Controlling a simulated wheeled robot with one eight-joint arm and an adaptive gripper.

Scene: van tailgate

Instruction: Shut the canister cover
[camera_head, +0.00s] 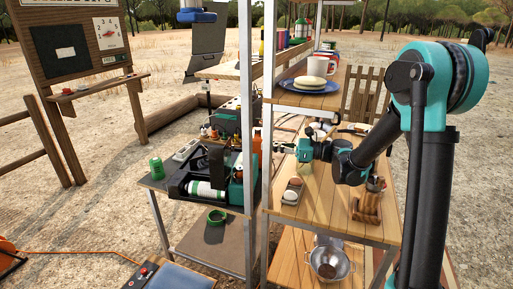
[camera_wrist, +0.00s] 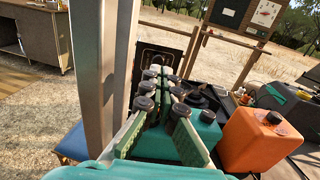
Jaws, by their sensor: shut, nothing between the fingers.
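An orange canister (camera_wrist: 250,140) with a dark round cap (camera_wrist: 273,118) on top stands at the right of the wrist view. A small part of an orange thing (camera_head: 257,143) shows behind the post in the head view. A teal container (camera_wrist: 205,135) with a black cap (camera_wrist: 207,116) stands left of the orange canister, partly hidden by my fingers. I cannot tell whether either cap is fully seated. My gripper (camera_wrist: 162,72) is shut and empty, its fingertips together. In the head view my gripper (camera_head: 281,147) points left over the wooden shelf; its tips are near the post.
A metal post (camera_wrist: 100,65) stands close left of my fingers; it also shows in the head view (camera_head: 248,110). The wooden shelf (camera_head: 325,222) holds small items. A plate with buns (camera_head: 311,83) is above.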

